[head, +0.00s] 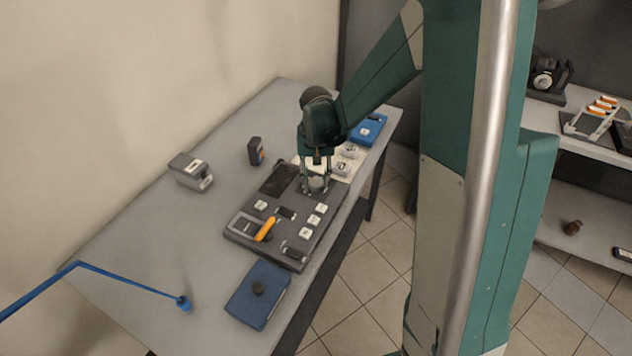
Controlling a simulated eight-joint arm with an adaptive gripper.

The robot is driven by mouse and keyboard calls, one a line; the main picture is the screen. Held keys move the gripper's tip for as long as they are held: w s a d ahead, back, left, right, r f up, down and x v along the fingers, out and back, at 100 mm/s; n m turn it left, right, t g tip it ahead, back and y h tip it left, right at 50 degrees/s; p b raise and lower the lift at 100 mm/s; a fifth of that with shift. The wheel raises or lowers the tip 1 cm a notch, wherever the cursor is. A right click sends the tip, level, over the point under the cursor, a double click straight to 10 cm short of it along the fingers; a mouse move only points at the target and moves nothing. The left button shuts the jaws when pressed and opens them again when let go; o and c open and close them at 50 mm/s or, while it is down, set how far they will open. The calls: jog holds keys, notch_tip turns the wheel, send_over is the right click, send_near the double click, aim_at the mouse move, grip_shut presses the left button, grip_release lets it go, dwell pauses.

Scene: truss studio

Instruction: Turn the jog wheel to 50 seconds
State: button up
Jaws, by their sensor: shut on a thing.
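A dark control panel (276,225) lies on the grey table, with several pale square buttons, an orange lever (265,229) and a dark screen (279,179) on it. My gripper (316,188) points down over the far right part of the panel. Its fingers are shut around the pale, round jog wheel (317,184), which they partly hide. The wheel's marking and any seconds reading are too small to make out.
A grey device (191,172), a small dark box (255,151) and a blue device (368,129) stand around the panel. A blue rod (130,282) reaches in from the left. The table's left part is mostly clear.

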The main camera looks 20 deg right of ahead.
aim_at(316, 182)
jog(key=m+b, duration=0.1)
jog(key=m, duration=0.4)
jog(key=shift+m, duration=0.3)
jog(key=m+b, duration=0.1)
jog(key=m, duration=0.4)
dwell(0.4)
jog(key=o, duration=0.9)
jog(key=shift+r, duration=0.15)
jog(key=shift+r, duration=5.9)
